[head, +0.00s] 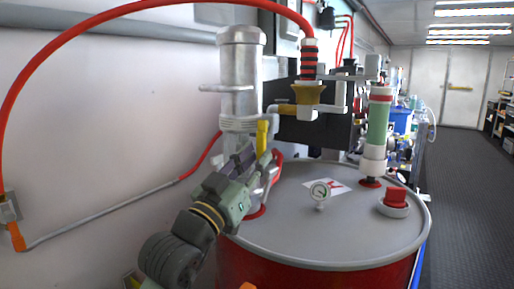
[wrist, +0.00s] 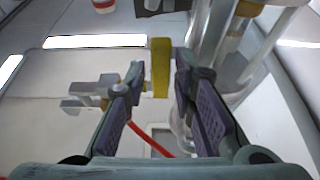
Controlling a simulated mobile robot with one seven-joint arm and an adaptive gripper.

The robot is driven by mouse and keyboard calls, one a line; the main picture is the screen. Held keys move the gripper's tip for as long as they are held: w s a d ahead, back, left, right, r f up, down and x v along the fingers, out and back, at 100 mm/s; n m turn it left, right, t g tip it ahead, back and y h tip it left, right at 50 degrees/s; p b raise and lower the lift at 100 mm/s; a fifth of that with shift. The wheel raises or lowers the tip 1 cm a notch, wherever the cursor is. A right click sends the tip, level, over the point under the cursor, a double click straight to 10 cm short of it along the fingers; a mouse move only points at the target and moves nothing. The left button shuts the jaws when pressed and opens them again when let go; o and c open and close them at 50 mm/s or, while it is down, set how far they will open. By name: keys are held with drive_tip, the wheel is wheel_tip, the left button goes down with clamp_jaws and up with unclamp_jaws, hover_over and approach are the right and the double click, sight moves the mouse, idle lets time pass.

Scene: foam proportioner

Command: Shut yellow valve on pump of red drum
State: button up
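The red drum (head: 310,279) stands in front of me with a grey lid (head: 290,235). A silver pump (head: 240,80) rises from the back left of its lid. The yellow valve handle (head: 262,138) stands upright at the pump's lower part. In the wrist view the yellow handle (wrist: 160,66) shows ahead, between the two finger lines. My gripper (head: 256,160) is close to the handle, just below and left of it in the head view. Its purple-padded fingers (wrist: 158,78) are apart, with a gap on both sides of the handle. I cannot tell whether a finger touches it.
A yellow-brown fitting (head: 308,93) with a red hose (head: 160,5) is above. The wall is close on the left; the aisle floor (head: 465,190) is clear.

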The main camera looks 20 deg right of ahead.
drive_tip(key=shift+x, duration=0.85)
drive_tip(key=shift+c, duration=0.3)
clamp_jaws()
